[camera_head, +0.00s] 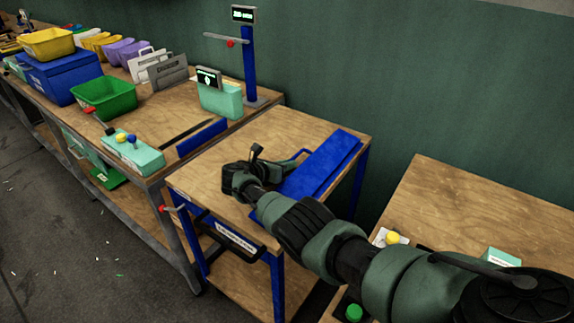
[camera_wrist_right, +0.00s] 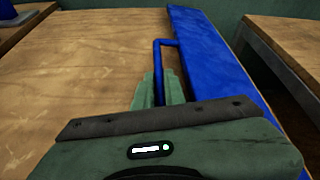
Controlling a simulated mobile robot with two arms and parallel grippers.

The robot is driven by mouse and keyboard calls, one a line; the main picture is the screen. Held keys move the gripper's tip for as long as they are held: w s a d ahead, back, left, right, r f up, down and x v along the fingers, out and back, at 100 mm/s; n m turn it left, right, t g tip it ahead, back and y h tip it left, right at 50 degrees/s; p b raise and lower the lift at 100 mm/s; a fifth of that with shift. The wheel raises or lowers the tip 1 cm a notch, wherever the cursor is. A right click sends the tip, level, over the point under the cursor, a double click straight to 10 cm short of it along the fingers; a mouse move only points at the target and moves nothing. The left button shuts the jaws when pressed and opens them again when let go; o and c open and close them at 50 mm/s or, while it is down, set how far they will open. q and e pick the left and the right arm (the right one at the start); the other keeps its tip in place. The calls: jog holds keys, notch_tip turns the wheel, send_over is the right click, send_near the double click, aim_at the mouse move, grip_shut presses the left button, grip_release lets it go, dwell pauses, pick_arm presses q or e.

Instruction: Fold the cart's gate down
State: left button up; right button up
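The cart (camera_head: 235,150) has a wooden top and blue legs. Its gate, a long blue panel (camera_head: 325,160), runs along the cart top's right edge; its exact tilt is hard to tell. The gate also shows in the right wrist view (camera_wrist_right: 215,55). A blue bar handle (camera_wrist_right: 157,60) stands out from the gate's left side. My right gripper (camera_head: 268,172) is at this handle; in the wrist view its green fingers (camera_wrist_right: 160,92) lie close on both sides of the bar and look shut on it. My left gripper is out of view.
A workbench on the left carries a green bin (camera_head: 104,97), a button box (camera_head: 133,152) and a blue post with a display (camera_head: 249,65). Another wooden table (camera_head: 470,205) stands to the right, across a narrow gap. My right arm crosses over it.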

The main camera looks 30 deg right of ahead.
jog(key=shift+o, duration=0.7)
